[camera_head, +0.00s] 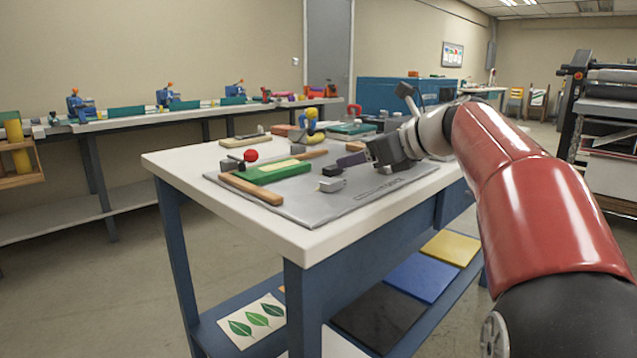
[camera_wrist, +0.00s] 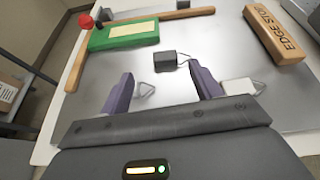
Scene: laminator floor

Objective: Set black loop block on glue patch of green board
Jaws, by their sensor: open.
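The black loop block (camera_wrist: 165,60) sits on the grey mat with its thin wire loop towards the right; it also shows in the head view (camera_head: 332,171). The green board (camera_wrist: 100,40) lies beyond it to the left, with a pale glue patch (camera_wrist: 133,29) bare on top; the board also shows in the head view (camera_head: 268,174). My gripper (camera_wrist: 160,70) is open and empty, with purple fingers. The black block appears just beyond the fingertips, roughly between them and apart from both. In the head view my gripper (camera_head: 368,158) is over the mat, right of the block.
A light grey loop block (camera_wrist: 240,87) lies by the right finger. A triangular wire loop (camera_wrist: 145,89) shows by the left finger; its body is hidden. A wooden edge stop (camera_wrist: 275,33) lies right. Wooden strips (camera_wrist: 165,17) and a red knob (camera_wrist: 86,21) border the board.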

